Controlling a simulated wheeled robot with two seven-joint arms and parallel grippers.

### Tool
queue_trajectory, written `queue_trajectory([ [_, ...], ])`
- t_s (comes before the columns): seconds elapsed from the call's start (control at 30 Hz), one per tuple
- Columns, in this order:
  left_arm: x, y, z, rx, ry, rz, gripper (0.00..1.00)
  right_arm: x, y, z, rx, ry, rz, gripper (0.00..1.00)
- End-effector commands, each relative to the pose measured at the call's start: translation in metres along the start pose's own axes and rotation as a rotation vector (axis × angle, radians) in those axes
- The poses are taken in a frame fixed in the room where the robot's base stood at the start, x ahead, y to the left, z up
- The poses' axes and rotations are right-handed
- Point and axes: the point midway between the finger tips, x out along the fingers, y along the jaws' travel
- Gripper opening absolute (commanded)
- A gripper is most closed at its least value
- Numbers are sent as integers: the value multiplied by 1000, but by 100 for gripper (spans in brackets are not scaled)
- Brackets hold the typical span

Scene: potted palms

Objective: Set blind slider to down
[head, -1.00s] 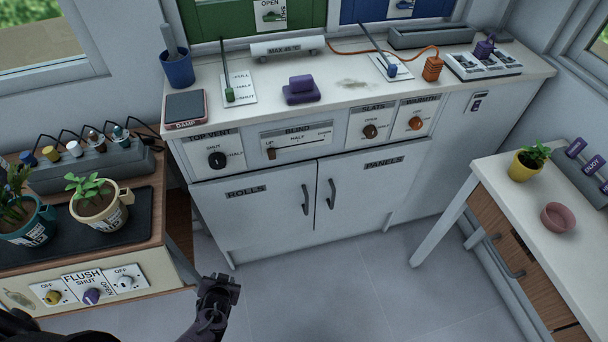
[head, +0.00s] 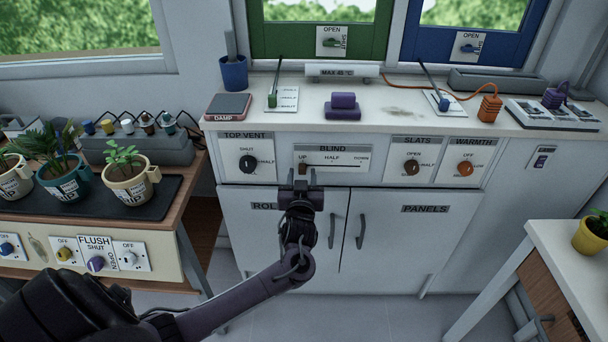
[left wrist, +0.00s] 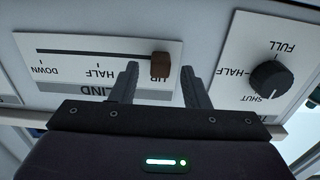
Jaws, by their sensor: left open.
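The blind slider is a brown knob (head: 303,168) at the UP end, on the left of its dark slot, on a white BLIND panel (head: 345,155) in the cabinet front. The DOWN mark is at the right end. My left gripper (head: 301,178) is open just in front of and below the knob. In the left wrist view, which shows the panel upside down, the knob (left wrist: 161,65) appears between the two spread fingers (left wrist: 158,85), nearer the finger on the right. I cannot tell whether a finger touches it. My right gripper is not in view.
The TOP VENT dial (head: 248,163) is left of the slider. The SLATS dial (head: 412,167) and WARMTH dial (head: 465,168) are to its right. Cupboard doors with handles (head: 361,231) lie below. Potted plants (head: 127,180) stand on the left bench.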

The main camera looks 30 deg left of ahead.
Motion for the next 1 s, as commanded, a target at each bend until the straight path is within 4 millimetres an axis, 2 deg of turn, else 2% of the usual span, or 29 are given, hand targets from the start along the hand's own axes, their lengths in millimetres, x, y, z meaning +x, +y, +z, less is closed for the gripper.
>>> queue_trajectory([
  [0.13,12,0,0,2,-1,1,42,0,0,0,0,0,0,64],
  [0.43,15,0,1,1,-2,1,42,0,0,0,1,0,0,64],
  [0.77,14,0,1,1,-2,1,0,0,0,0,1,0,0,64],
  [1.0,14,1,1,1,-2,1,0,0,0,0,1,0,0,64],
])
